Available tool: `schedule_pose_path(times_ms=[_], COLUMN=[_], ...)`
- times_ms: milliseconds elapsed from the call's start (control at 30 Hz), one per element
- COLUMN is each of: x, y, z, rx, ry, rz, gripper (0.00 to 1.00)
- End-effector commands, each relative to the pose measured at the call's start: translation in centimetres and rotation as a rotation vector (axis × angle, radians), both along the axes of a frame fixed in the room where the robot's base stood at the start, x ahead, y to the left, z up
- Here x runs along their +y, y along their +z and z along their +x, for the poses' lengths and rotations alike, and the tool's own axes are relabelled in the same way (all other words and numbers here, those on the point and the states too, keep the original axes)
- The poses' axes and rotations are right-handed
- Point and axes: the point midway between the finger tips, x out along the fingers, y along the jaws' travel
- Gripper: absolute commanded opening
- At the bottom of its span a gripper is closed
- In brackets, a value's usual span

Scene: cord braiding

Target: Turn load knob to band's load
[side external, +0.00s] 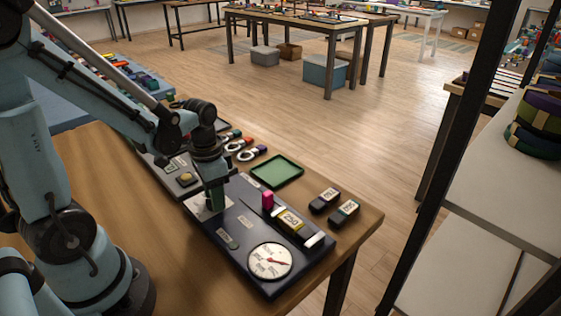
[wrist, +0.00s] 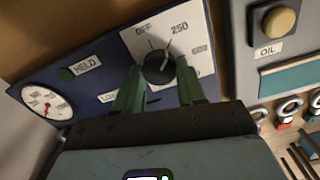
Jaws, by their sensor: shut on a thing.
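The load knob (wrist: 158,68) is a round black knob on a white dial plate (wrist: 138,42) marked OFF, 250 and further numbers. Its pointer mark seems to face up toward 250, but it is small. My gripper (wrist: 160,85) is shut on the knob, with one green finger on each side. In the side view my gripper (side external: 214,200) points down over the white plate and hides the knob. A yellow and black banded piece (side external: 290,221) with a white label lies on the dark panel (side external: 232,262); its number is hard to read.
A round gauge (side external: 270,260) with a red needle sits at the panel's near end. A yellowish button (wrist: 279,21) labelled OIL is nearby.

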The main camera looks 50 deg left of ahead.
Motion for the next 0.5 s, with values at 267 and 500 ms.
schedule_pose_path(times_ms=[267, 500], x=[0.00, 0.00], y=[0.02, 0.01], z=[0.04, 0.02], rx=[-0.001, -0.001], ry=[0.001, 0.002], rz=[0.000, 0.000], gripper=[0.59, 0.65])
